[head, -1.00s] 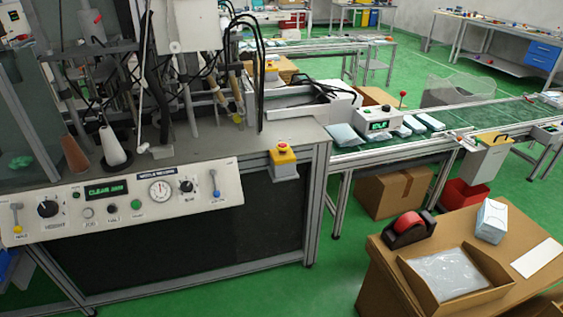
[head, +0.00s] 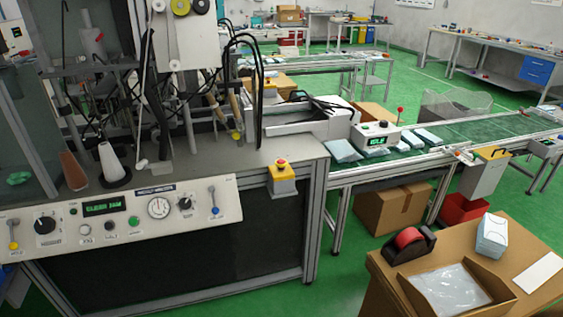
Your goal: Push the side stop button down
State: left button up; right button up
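The side stop button (head: 281,162) is a small red knob on top of a yellow box (head: 283,180). The box is fixed at the right front corner of the grey machine table (head: 235,178). Nothing touches or covers the button, and its red top looks raised above the yellow box. Neither of my grippers shows in the head view.
A control panel (head: 120,216) with knobs and levers runs along the machine's front. A conveyor (head: 470,130) with pale packs extends right. A brown table (head: 375,270) with a tape dispenser (head: 410,242) and an open box stands at front right. Green floor (head: 335,265) lies between.

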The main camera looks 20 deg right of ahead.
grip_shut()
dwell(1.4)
